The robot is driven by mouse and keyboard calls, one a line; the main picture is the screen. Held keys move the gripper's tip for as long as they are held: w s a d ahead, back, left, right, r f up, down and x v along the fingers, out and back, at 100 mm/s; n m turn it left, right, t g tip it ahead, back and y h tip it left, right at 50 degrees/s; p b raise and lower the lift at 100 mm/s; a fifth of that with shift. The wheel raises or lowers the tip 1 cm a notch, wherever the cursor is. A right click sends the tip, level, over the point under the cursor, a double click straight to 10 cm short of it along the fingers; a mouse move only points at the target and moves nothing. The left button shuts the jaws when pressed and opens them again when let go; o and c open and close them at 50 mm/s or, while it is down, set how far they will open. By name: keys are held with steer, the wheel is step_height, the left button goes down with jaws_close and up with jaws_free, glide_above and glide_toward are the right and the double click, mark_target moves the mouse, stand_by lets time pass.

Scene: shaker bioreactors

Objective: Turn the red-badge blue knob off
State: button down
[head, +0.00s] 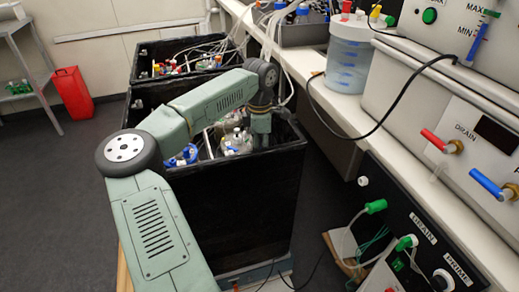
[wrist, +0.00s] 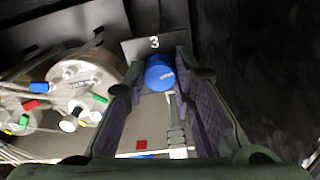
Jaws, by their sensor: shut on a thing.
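The blue knob (wrist: 160,73) shows in the wrist view at upper middle, below a dark plate with a white number 3. A small red badge (wrist: 141,144) sits on the pale surface nearer to me, between my fingers in the picture. My gripper (wrist: 160,66) has one finger on each side of the blue knob and is shut on it. The knob's sides are partly hidden by the fingers. In the head view my gripper (head: 260,128) reaches down into the black bin, and the knob cannot be made out there.
The black bin (head: 245,200) has high walls around my gripper. A metal vessel lid (wrist: 85,78) with coloured caps and tubes stands to the left in the wrist view. A red waste bin (head: 72,95) stands at left.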

steer(key=m, duration=0.5)
steer(key=shift+m, duration=0.3)
steer(key=m, duration=1.1)
steer(key=shift+m, duration=2.1)
steer(key=c, duration=1.3)
jaws_free()
steer(key=shift+c, duration=0.2)
steer(key=shift+r, duration=0.1)
